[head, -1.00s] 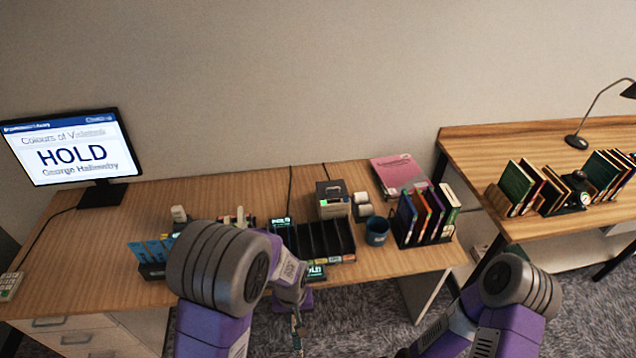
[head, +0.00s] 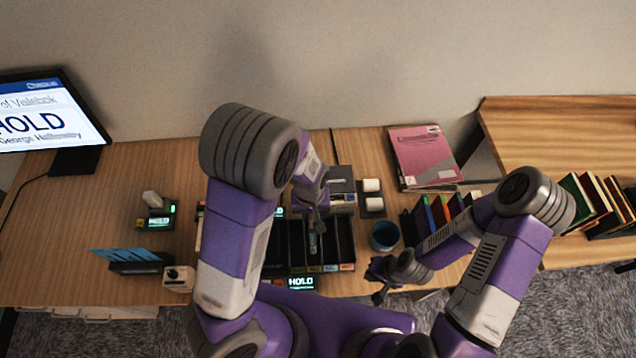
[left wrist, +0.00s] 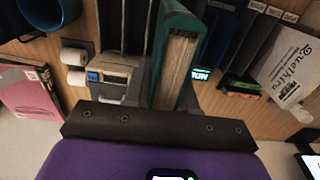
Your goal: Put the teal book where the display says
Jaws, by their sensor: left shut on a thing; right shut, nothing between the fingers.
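My left gripper (head: 317,212) is shut on the teal book (left wrist: 176,45), seen with its page edges up close in the left wrist view. The gripper is over the black divided rack (head: 345,266); the arm hides part of it. How deep the book sits in a slot, I cannot tell. The monitor (head: 40,112), partly cut off at left, shows HOLD and a name in smaller print. A small lit sign reading HOLD (head: 301,283) stands at the rack's front. My right gripper (head: 378,284) is shut and empty, right of the rack near the desk's front edge.
A blue cup (head: 384,236) stands right of the rack, by a rack of upright books (head: 422,222). A pink folder (head: 425,152) lies behind. A card holder (head: 140,265) and a small device (head: 157,215) are at left. More books stand on the right desk.

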